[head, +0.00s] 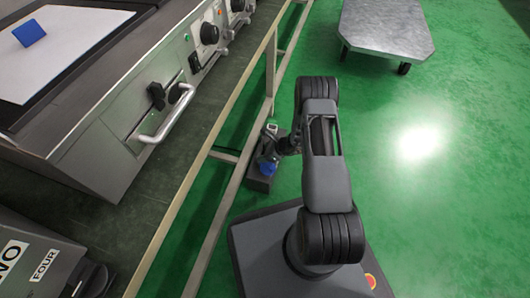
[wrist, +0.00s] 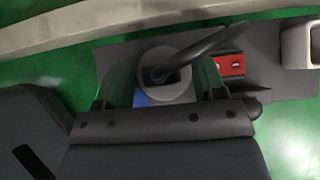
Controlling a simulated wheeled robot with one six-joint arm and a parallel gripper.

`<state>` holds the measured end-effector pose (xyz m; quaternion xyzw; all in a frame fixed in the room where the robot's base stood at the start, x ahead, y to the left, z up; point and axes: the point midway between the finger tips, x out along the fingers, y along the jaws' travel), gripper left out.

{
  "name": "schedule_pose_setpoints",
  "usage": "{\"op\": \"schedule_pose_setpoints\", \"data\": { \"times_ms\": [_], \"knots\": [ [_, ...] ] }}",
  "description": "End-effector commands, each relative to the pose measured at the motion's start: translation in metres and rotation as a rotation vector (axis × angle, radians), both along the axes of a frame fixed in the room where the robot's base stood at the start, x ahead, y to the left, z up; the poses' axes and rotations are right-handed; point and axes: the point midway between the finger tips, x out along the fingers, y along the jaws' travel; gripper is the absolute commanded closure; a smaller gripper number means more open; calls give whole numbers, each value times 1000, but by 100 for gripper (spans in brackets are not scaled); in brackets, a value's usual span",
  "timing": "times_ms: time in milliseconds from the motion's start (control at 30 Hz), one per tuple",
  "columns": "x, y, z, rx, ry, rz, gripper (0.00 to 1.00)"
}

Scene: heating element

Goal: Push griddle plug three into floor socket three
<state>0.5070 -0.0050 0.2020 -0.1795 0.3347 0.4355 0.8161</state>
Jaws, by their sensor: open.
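A dark floor socket box (head: 259,184) sits on the green floor by the table's lower rail, and its grey top (wrist: 265,82) fills the upper wrist view. A round grey plug (wrist: 176,92) with a dark cable is at the box, with a bit of blue (wrist: 141,99) beside it. A blue part (head: 267,167) shows on the box in the head view. My gripper (wrist: 164,82) is open, with one finger on each side of the round plug; I cannot tell if they touch it. I cannot read any plug or socket number, and the plug's underside is hidden.
The table's pale rail (head: 222,157) runs close by. The griddle (head: 130,100) stands on the table. A metal cart (head: 385,28) is far back; floor at right is clear.

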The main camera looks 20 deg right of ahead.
Motion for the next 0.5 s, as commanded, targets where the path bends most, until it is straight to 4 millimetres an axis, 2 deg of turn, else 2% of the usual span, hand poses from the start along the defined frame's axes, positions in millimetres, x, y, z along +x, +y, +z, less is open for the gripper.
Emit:
{"op": "schedule_pose_setpoints", "data": {
  "times_ms": [267, 500],
  "knots": [
    [-1, -1, 2, 0, 0, -1, 36],
    [-13, -21, 29, 0, -1, -4, 36]
  ]
}}
